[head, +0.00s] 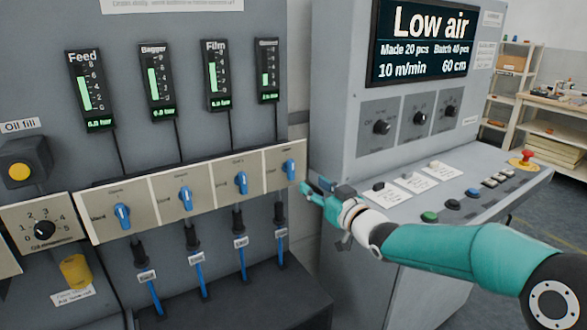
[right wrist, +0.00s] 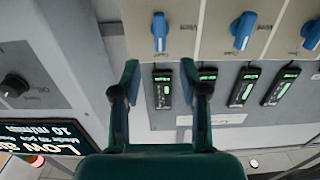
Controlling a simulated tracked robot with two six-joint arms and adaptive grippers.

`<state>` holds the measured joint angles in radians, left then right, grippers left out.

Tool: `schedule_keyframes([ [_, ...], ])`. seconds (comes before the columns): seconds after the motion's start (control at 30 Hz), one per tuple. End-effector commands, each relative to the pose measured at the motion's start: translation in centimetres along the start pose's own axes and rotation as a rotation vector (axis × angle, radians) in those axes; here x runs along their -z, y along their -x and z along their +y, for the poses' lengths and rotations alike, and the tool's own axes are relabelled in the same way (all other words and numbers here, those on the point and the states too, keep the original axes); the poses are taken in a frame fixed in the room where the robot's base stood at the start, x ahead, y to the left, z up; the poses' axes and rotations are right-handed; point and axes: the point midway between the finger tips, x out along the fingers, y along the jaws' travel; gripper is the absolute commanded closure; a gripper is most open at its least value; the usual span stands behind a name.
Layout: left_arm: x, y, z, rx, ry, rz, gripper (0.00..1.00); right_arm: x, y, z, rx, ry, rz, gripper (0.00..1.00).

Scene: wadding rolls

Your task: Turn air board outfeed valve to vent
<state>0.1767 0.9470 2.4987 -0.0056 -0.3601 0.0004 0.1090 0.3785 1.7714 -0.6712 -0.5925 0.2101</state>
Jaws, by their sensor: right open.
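The air board is a beige strip (head: 152,205) with a row of blue-handled valves on a grey panel. The rightmost valve (head: 290,168), below the fourth gauge (head: 268,72) whose label is too blurred to read, has its blue handle roughly upright. In the right wrist view, seen upside down, this valve (right wrist: 160,31) is ahead of the fingers. My right gripper (head: 306,188) is open and empty, just right of and below that valve, apart from it. Its two teal fingers (right wrist: 161,77) are spread in the wrist view. My left gripper is out of view.
Valves for film (head: 241,182), bagger (head: 186,198) and feed (head: 122,216) sit to the left. A control console (head: 450,190) with buttons and a red emergency stop (head: 521,161) is on the right. Its screen (head: 425,40) reads "Low air".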

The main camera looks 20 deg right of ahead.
Motion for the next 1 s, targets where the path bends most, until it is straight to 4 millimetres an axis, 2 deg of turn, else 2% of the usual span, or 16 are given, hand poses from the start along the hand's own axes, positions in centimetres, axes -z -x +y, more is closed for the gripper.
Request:
schedule_keyframes([
  [0.03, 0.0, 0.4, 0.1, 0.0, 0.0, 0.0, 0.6, 0.1, -1.2, -0.1, 0.001, -0.001, -0.002, 0.56],
  [0.2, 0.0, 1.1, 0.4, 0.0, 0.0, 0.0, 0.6, 0.1, -4.9, -0.1, 0.002, -0.001, -0.001, 0.56],
  [0.43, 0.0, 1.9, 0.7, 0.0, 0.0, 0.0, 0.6, 0.1, -8.5, 0.0, 0.0, -0.001, -0.001, 0.56],
  [0.63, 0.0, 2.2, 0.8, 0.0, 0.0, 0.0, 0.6, 0.1, -9.9, 0.0, 0.0, -0.001, 0.0, 0.56],
  [0.97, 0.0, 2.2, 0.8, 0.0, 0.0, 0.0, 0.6, -0.1, -10.1, 0.0, 0.0, -0.001, -0.001, 0.56],
  [1.0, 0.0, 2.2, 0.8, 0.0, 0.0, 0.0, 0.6, 0.0, -10.1, 0.0, 0.0, -0.001, -0.001, 0.61],
])
